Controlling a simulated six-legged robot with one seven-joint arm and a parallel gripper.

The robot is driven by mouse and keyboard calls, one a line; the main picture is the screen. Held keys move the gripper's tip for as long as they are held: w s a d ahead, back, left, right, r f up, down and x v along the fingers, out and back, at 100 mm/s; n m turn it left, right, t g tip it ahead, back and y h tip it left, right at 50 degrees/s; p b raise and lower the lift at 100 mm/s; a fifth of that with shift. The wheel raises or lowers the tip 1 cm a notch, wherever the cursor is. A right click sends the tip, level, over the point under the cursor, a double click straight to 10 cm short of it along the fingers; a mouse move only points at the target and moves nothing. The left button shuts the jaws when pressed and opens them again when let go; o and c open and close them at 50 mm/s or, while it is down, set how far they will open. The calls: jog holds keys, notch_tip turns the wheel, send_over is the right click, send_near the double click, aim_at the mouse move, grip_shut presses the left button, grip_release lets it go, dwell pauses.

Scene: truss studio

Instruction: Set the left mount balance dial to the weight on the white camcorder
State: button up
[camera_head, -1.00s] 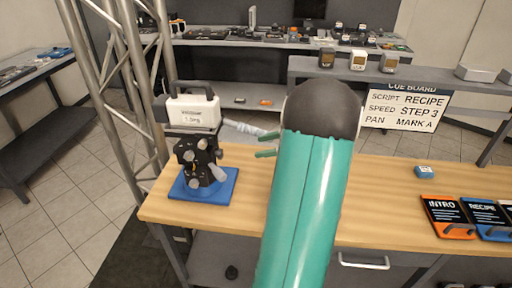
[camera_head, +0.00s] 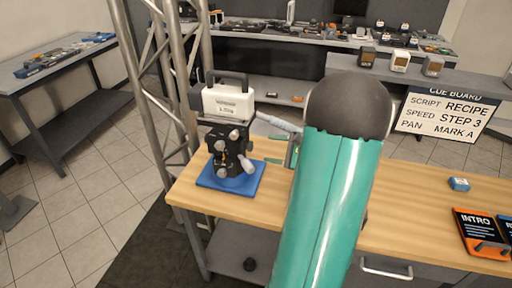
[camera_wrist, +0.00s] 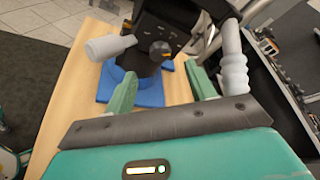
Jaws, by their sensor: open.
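The white camcorder (camera_head: 228,101) sits on top of a black mount (camera_head: 226,150) at the left end of the wooden table. Its label carries a weight in kg, too small to read surely. The mount stands on a blue base (camera_head: 247,181). In the wrist view, a dark round dial (camera_wrist: 160,50) with an orange mark is on the mount's face. My gripper (camera_wrist: 163,86) is open, its two green fingers apart and empty, pointing at the mount below the dial in the picture. In the head view my arm hides most of the gripper, to the right of the mount.
A pale grey handle (camera_wrist: 233,65) is close to the right finger, and a grey knob (camera_wrist: 108,46) sticks out left of the dial. A metal truss (camera_head: 160,80) stands behind left. The cue board (camera_head: 448,112) and a blue block (camera_head: 459,184) are at right.

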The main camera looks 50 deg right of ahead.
aim_at(252, 146)
jog(key=x, duration=0.7)
jog(key=shift+w, duration=0.1)
jog(key=c, duration=1)
